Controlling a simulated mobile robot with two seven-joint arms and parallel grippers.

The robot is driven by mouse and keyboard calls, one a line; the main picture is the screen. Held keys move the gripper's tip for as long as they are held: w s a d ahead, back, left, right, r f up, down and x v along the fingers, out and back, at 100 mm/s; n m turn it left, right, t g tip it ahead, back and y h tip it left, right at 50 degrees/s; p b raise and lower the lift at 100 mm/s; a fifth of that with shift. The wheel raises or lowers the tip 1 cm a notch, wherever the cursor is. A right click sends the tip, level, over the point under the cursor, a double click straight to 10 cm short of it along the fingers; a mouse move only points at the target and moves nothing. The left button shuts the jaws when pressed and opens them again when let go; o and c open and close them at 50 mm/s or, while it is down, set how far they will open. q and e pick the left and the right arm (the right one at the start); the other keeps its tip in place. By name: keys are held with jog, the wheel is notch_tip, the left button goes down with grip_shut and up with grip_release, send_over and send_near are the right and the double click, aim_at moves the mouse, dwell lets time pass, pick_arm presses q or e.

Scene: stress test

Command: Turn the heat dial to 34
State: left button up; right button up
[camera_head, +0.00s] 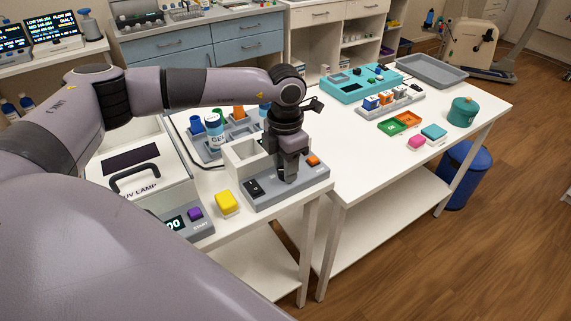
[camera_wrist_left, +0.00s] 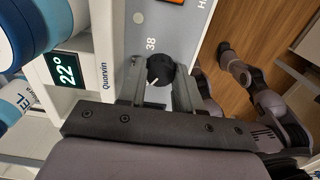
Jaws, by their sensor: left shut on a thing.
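The heat dial is a round black knob (camera_wrist_left: 160,70) with a white pointer line, set on a grey panel in the left wrist view. The number 38 is printed beside it. My right gripper cannot be made out in either view.
An orange button (camera_head: 313,160) and a black switch (camera_head: 253,188) flank the gripper on the unit. A yellow block (camera_head: 227,203) and a UV lamp box (camera_head: 125,180) stand left of it. A blue-labelled bottle (camera_head: 214,131) is behind. A second table (camera_head: 370,165) holds trays and blocks.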

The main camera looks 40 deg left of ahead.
pick_arm(q)
jog(key=m+b, duration=0.3)
jog(key=m, duration=0.2)
jog(key=shift+f+m, duration=0.1)
jog(key=shift+m, duration=0.3)
jog(key=m+b, duration=0.2)
jog(key=m, duration=0.3)
jog(key=shift+m, duration=0.4)
jog(key=shift+r, duration=0.2)
jog(key=o, duration=0.8)
jog(key=shift+r+b, duration=0.55)
jog(key=shift+r, duration=3)
